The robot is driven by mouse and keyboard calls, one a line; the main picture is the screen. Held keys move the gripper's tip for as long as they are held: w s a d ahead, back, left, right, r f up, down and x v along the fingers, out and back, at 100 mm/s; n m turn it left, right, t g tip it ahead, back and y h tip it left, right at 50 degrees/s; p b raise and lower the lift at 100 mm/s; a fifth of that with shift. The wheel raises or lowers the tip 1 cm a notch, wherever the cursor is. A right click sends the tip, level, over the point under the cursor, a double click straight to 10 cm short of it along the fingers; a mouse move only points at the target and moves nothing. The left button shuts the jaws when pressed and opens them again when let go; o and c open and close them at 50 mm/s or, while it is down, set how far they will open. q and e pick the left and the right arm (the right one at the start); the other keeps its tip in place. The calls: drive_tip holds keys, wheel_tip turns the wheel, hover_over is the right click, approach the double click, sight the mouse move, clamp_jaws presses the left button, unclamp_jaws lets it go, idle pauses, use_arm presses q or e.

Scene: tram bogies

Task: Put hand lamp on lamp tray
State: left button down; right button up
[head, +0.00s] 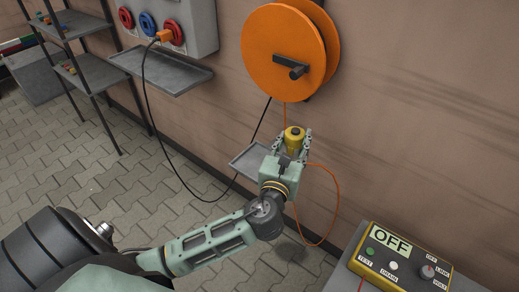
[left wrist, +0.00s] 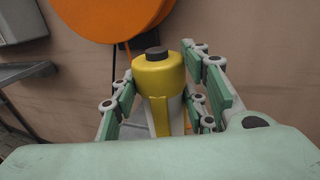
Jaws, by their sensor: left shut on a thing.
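The hand lamp (head: 294,138) is a yellow cylinder with a dark cap. My left gripper (head: 294,150) is shut on it and holds it upright in front of the wall, below the orange reel. In the left wrist view the lamp (left wrist: 158,78) stands between the finger pads, its lower part hidden by my gripper. A small grey tray (head: 243,160) shows just behind and left of my gripper, partly hidden by it. A larger grey tray (head: 160,73) sits under the socket panel at upper left. No label shows which is the lamp tray. My right gripper is not in view.
The orange reel (head: 283,50) hangs on the wall above my gripper. A black cable (head: 158,130) hangs from the socket panel, and an orange cable (head: 336,195) loops right of my gripper. A yellow tester box (head: 400,262) reading OFF stands lower right. Shelves (head: 85,70) stand at left.

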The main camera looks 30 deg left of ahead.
sight(295, 127)
use_arm(q)
drive_tip(key=shift+n+y, duration=0.4)
drive_tip(key=shift+y, duration=0.2)
drive_tip(key=w+r+p, duration=0.1)
drive_tip(key=w+a+r+p, duration=0.1)
drive_tip(key=w+r, duration=0.1)
drive_tip(key=shift+w+a+r, duration=0.15)
drive_tip(key=shift+r, duration=0.15)
drive_tip(key=shift+w+a, duration=0.1)
drive_tip(key=shift+a, duration=0.1)
drive_tip(key=a+f+b, duration=0.2)
drive_tip(key=a+f, duration=0.9)
drive_tip(key=shift+s+a, duration=0.2)
drive_tip(key=shift+s, duration=0.05)
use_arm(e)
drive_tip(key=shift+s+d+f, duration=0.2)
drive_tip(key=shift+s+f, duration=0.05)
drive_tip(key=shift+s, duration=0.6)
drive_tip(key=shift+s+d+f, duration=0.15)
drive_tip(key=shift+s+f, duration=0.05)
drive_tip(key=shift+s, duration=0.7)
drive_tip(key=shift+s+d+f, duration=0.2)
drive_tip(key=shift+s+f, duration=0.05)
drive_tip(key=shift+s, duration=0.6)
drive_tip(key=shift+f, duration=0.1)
use_arm(q)
drive_tip(key=c, duration=1)
unclamp_jaws()
drive_tip(key=shift+f+b, duration=0.15)
drive_tip(key=shift+b, duration=0.15)
